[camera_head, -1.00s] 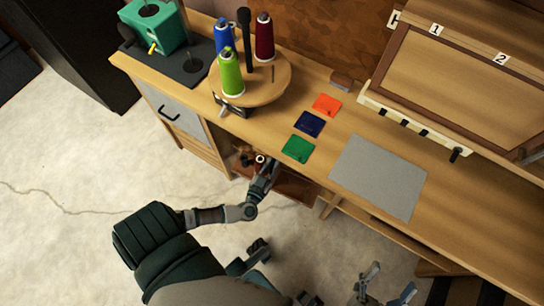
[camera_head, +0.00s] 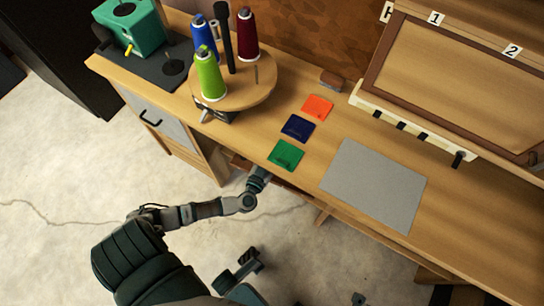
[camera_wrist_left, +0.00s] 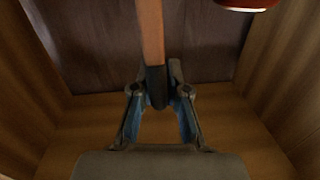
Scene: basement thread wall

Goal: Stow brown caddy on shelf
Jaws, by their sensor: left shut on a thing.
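In the left wrist view my left gripper (camera_wrist_left: 157,92) is shut on the brown caddy's handle, a reddish-brown bar (camera_wrist_left: 151,35) with a dark lower end. Wooden walls (camera_wrist_left: 285,60) stand on both sides, with a dark brown surface (camera_wrist_left: 90,45) beyond. In the head view my left forearm (camera_head: 225,206) reaches under the bench top, which hides the gripper and nearly all of the caddy. A brown edge (camera_head: 241,161) shows under the bench; I cannot tell if it is caddy or shelf. Only a tip of my right gripper (camera_head: 358,299) shows at the bottom edge.
The bench top (camera_head: 460,210) bears a round spool stand (camera_head: 245,95), orange, blue and green squares and a grey mat (camera_head: 375,185). A drawer cabinet (camera_head: 160,120) stands left of my forearm. A red rounded thing (camera_wrist_left: 247,4) shows at the wrist view's top.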

